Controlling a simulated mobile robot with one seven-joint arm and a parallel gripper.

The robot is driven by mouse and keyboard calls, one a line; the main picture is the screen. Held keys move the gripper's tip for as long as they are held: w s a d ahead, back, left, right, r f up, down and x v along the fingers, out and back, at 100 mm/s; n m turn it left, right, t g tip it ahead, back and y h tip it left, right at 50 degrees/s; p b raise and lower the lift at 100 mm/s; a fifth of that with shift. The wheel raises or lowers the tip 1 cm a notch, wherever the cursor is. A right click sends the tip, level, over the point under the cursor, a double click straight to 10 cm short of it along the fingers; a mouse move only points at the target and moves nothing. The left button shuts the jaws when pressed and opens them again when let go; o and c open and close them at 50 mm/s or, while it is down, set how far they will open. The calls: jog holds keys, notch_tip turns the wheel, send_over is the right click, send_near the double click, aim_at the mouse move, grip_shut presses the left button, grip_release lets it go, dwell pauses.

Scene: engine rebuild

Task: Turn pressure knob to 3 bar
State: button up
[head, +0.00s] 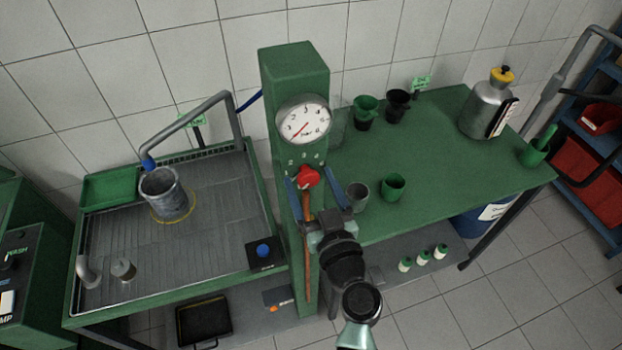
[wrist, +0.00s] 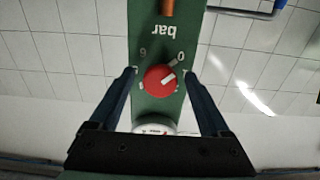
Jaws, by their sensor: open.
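The red pressure knob (head: 307,177) sits on the front of the green column (head: 293,66), below a round white gauge (head: 303,119). The gauge's red needle points to the lower left, at the low end of the scale. In the wrist view the panel appears upside down. The knob (wrist: 159,81) has a white pointer line aimed up and right, toward the low-number side near the 0 mark. My gripper (wrist: 159,72) is open, with one blue finger on each side of the knob and a visible gap at each side. In the head view my gripper (head: 312,188) is at the knob.
Left of the column is a wash tray (head: 108,235) with a metal cylinder (head: 166,196) and a blue button (head: 263,250). Right is a green table (head: 440,150) with a grey cup (head: 357,196), a green cup (head: 393,187), funnels and a metal canister (head: 485,108).

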jog(key=shift+c, duration=0.3)
grip_shut()
